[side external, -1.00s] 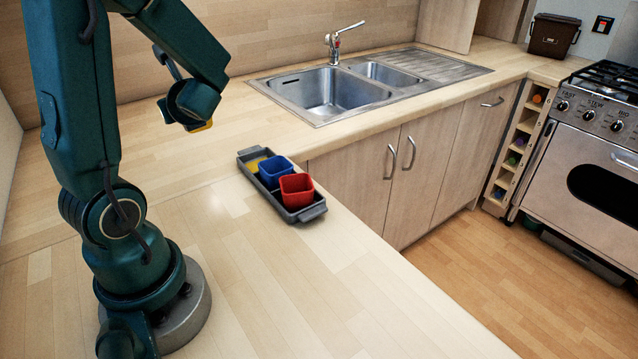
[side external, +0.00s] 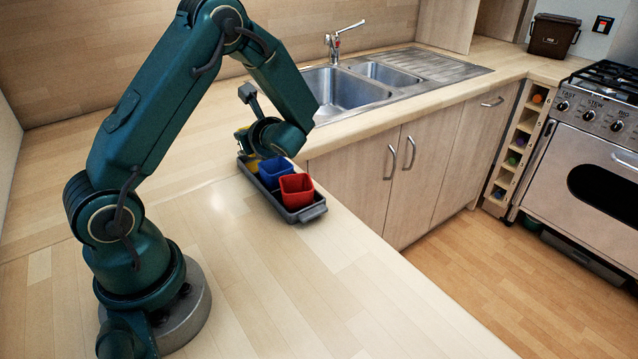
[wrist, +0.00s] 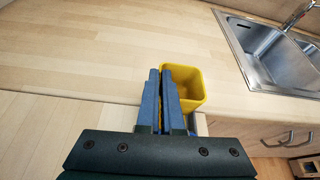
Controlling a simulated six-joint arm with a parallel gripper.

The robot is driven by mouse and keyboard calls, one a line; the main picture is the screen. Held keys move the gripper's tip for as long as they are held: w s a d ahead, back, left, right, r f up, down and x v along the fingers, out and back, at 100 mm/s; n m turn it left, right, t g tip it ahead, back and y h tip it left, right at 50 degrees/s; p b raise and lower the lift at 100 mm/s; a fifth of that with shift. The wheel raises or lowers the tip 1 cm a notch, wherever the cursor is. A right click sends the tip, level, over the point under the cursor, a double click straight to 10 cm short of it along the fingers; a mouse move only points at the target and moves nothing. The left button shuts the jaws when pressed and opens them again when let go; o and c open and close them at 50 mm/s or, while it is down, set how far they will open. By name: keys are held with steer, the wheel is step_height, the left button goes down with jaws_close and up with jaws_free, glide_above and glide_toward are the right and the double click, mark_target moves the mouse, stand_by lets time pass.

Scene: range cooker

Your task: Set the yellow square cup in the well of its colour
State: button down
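The yellow square cup (wrist: 190,83) is upright at my fingertips in the wrist view, its open top facing up. My gripper (wrist: 161,75) is nearly closed, with the cup's near left wall pinched between its blue fingers. In the side view the gripper (side external: 245,135) is over the far end of the grey tray (side external: 310,212) and hides most of the cup. A bit of yellow (side external: 252,162) shows low beside the gripper; I cannot tell whether it is cup or well. Any gap between cup and tray is hidden.
A blue cup (side external: 273,172) stands in the tray's middle well and a red cup (side external: 297,188) in the near well, both close to my gripper. The sink (side external: 345,92) lies behind. The wooden counter (side external: 240,270) is clear in front.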

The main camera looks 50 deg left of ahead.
steer(key=shift+w+d+f, duration=0.15)
steer(key=shift+w+f, duration=0.1)
steer(key=shift+f, duration=1.9)
steer(key=c, duration=1.1)
jaws_free()
steer(key=shift+f, duration=0.1)
